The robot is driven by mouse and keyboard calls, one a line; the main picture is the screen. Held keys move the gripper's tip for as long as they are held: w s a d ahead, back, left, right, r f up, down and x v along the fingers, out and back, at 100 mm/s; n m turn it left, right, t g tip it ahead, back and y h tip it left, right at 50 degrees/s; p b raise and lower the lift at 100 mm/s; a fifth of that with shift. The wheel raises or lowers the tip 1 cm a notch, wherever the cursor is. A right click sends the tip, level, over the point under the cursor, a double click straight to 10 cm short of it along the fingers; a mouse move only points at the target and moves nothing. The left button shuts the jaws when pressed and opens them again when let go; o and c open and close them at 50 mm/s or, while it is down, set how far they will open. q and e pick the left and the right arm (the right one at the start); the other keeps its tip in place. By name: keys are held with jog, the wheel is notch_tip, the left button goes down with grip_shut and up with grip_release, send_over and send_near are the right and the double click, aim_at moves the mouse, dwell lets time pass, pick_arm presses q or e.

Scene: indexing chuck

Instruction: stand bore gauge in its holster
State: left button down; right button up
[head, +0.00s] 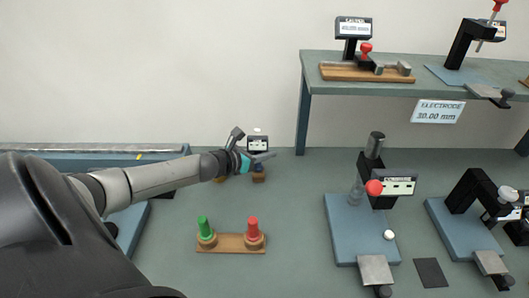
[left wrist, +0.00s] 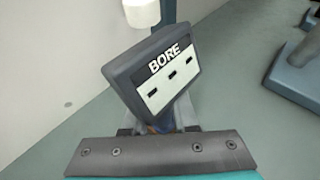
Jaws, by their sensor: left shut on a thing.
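The bore gauge (head: 258,143) shows in the head view as a small dark display with a pale face, left of centre. In the left wrist view the gauge (left wrist: 160,72) fills the middle. Its dark head reads BORE over a pale panel with several dashes, looks tilted there and has a white cap on top. My left gripper (head: 253,160) is shut on the gauge below its head; the grip point is mostly hidden. Small brown blocks (head: 259,177) show just under the gripper, possibly the holster; I cannot tell whether the gauge touches them. My right gripper is not in view.
A wooden stand (head: 232,248) with a green and a red plug is in front. A blue-based gauge stand (head: 343,236) is to the right, with another (head: 452,232) beyond it. A raised shelf (head: 330,60) stands back right. Bench between is clear.

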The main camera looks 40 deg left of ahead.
pick_arm(q)
jog(key=shift+f, duration=0.2)
jog(key=c, duration=0.6)
grip_release()
jog(key=shift+f, duration=0.1)
jog(key=shift+s, duration=0.1)
jog(key=shift+v, duration=2.15)
jog(key=d+p+v, duration=0.1)
jog(key=p+v, duration=0.2)
jog(key=v, duration=0.7)
jog(key=shift+s+a+r, duration=0.3)
jog(key=shift+a, duration=0.2)
jog(key=shift+r, duration=0.1)
